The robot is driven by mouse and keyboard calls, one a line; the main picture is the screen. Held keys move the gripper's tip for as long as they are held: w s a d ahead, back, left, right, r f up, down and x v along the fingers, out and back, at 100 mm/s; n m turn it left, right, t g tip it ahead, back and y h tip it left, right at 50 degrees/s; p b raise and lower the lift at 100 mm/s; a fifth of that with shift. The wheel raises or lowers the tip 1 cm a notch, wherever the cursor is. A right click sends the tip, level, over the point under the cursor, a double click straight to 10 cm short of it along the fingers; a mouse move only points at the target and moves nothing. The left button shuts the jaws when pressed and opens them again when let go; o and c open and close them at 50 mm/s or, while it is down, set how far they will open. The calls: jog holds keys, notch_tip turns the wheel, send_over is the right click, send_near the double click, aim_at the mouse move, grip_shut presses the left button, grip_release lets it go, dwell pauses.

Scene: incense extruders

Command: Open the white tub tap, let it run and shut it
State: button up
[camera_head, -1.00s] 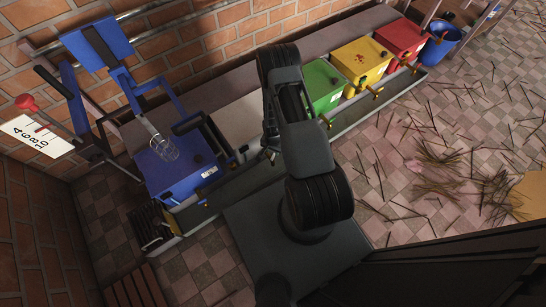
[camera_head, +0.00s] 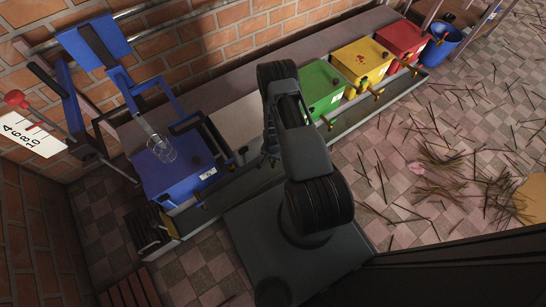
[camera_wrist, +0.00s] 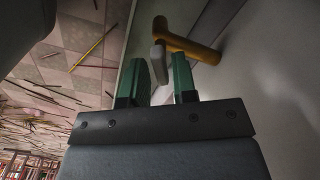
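My gripper (camera_wrist: 162,83) is open in the wrist view, with its two green fingers apart. A brass tap (camera_wrist: 188,45) projects from a pale wall (camera_wrist: 265,75), which appears to be the white tub's side. The tap's pale lever (camera_wrist: 158,62) sits at the gap between my fingertips; I cannot tell if it touches either finger. No running liquid shows. In the head view, my gripper (camera_head: 270,155) is low beside the trough, largely behind my arm.
Green (camera_head: 322,86), yellow (camera_head: 362,62) and red (camera_head: 402,42) tubs with brass taps stand right of my arm. A blue tub (camera_head: 178,178) with a press stands left. A trough (camera_head: 240,190) runs in front. Loose sticks (camera_head: 450,165) litter the floor; a blue bucket (camera_head: 443,42) stands far right.

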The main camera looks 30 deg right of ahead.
grip_shut()
jog(key=shift+f+n+b, duration=0.1)
jog(key=shift+n+b, duration=0.3)
jog(key=shift+n, duration=1.4)
jog(key=shift+o, duration=1.3)
grip_release()
notch_tip(320, 180, up, 14)
jog(key=p, duration=0.4)
jog(key=shift+p, duration=0.4)
